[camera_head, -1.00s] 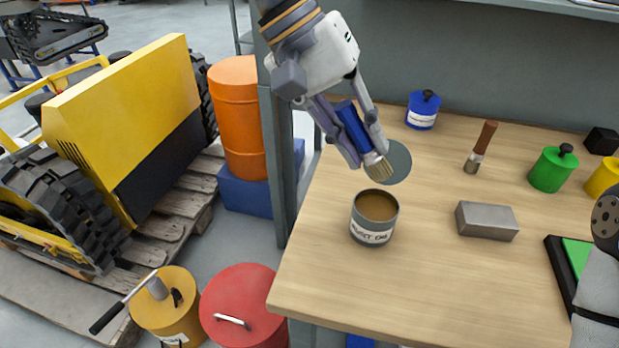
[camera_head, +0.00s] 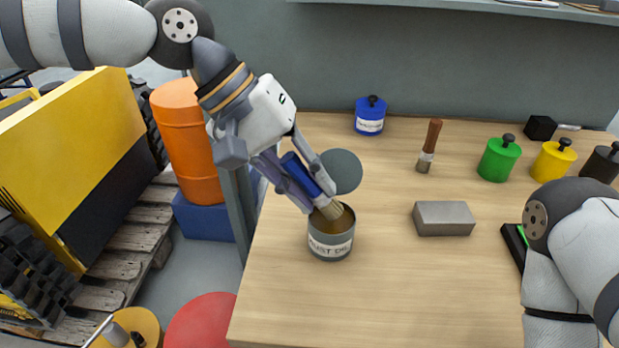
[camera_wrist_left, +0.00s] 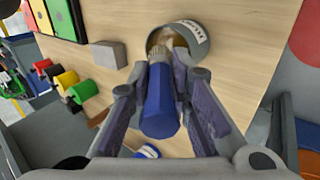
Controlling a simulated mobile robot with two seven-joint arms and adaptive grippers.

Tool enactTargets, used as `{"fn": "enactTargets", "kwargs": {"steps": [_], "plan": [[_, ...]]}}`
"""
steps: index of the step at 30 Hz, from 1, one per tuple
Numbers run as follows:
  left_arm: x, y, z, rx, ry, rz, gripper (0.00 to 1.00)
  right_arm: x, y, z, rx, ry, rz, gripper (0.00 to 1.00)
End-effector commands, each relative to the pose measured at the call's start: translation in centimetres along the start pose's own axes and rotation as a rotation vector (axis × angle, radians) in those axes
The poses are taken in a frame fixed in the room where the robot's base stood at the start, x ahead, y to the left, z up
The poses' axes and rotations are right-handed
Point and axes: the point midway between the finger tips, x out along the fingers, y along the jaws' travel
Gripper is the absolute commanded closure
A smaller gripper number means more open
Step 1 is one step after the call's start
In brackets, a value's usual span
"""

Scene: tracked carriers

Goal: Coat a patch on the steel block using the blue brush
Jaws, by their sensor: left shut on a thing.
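My left gripper (camera_head: 296,178) is shut on the blue brush (camera_head: 301,176), gripping its handle. The brush tilts, and its bristles (camera_head: 331,209) are at the mouth of the open can (camera_head: 331,246), reaching inside it. In the left wrist view the blue handle (camera_wrist_left: 160,105) lies between the fingers and the bristle end is in the can (camera_wrist_left: 185,35). The steel block (camera_head: 444,219) lies on the table to the right of the can; it also shows in the left wrist view (camera_wrist_left: 109,54). My right arm is at the right edge; its gripper is out of view.
A grey disc (camera_head: 343,171) lies behind the can. A brown-handled brush (camera_head: 429,145) and a blue pot (camera_head: 370,117) stand farther back. Green (camera_head: 499,158), yellow (camera_head: 553,160) and black pots are at the right. The wooden table between can and block is clear.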

Motion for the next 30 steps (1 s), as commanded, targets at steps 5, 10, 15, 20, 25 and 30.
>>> {"fn": "enactTargets", "kwargs": {"steps": [5, 10, 15, 20, 25, 30], "plan": [[-0.01, 0.00, 0.00, 0.000, 0.000, 0.000, 1.00, 0.00, 0.00, 0.00, 0.000, 0.000, 0.000, 0.60], [0.02, -0.02, 0.00, 0.000, 0.000, 0.000, 1.00, 0.01, 0.00, 0.01, 0.000, 0.000, 0.000, 0.60], [0.18, -0.13, -0.01, 0.000, 0.000, 0.000, 1.00, 0.08, 0.00, 0.05, 0.000, -0.002, 0.000, 0.60], [0.34, -0.24, -0.02, 0.000, 0.000, 0.000, 1.00, 0.14, 0.00, 0.08, 0.000, -0.004, 0.000, 0.60], [0.51, -0.35, -0.01, -0.001, -0.001, 0.000, 1.00, 0.21, 0.00, 0.11, 0.000, -0.006, 0.000, 0.60], [0.68, -0.47, -0.01, -0.001, -0.001, 0.000, 1.00, 0.27, 0.01, 0.15, 0.000, -0.008, 0.000, 0.60]]}}
